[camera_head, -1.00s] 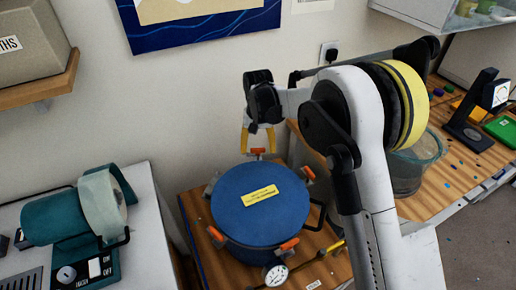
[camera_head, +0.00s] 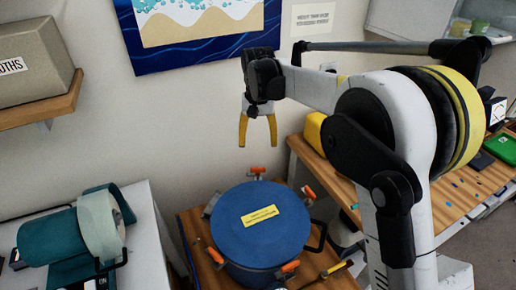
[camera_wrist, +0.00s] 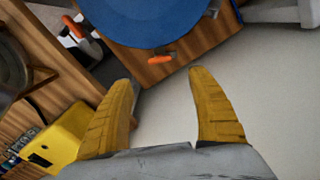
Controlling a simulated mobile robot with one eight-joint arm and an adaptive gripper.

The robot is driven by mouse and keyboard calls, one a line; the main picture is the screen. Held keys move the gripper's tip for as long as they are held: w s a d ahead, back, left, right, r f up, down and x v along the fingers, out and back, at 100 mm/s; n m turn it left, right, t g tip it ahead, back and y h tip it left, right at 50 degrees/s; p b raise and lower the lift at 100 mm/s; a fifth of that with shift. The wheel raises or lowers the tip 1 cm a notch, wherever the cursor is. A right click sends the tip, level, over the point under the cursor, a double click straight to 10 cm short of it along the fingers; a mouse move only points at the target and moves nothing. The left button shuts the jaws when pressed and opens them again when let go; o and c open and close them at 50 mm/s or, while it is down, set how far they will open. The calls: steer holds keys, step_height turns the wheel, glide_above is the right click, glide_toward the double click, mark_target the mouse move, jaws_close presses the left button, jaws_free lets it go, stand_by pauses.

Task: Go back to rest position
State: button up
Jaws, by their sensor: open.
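My gripper (camera_head: 257,134) is open and empty in the head view, its yellow fingers pointing down. It hangs in front of the wall, above and behind the blue pot (camera_head: 262,219), apart from it. The pot's round blue lid carries a yellow label and has orange-tipped clamps around its rim. In the wrist view my yellow fingers (camera_wrist: 163,110) are spread with nothing between them. Part of the blue lid (camera_wrist: 150,18) and an orange clamp tip show beyond them.
A machine with a teal roll (camera_head: 70,235) stands on the white cabinet at left. A shelf (camera_head: 40,103) holds a grey box. A workbench (camera_head: 455,200) with small items is at right. A yellow object (camera_wrist: 60,140) shows at lower left in the wrist view.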

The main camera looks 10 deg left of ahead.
stand_by(0.4)
steer(key=s+d+r+t, duration=0.1)
steer(key=s+d+r, duration=0.3)
steer(key=d, duration=0.2)
steer(key=s+d+r+m+t, duration=0.1)
steer(key=s+d+r, duration=0.25)
steer(key=d, duration=0.25)
steer(key=s+d+r+t, duration=0.2)
steer(key=s+d+r, duration=0.15)
steer(key=d, duration=0.25)
steer(key=s+d+f+t, duration=0.1)
steer(key=s+d+f, duration=0.1)
steer(key=s+d, duration=0.3)
steer(key=s+d+f+m+t, duration=0.1)
steer(key=s+d+f+t, duration=0.1)
steer(key=s+d, duration=0.4)
steer(key=s+f, duration=0.1)
steer(key=s, duration=0.4)
steer(key=shift+s+f, duration=0.15)
steer(key=shift+s, duration=0.05)
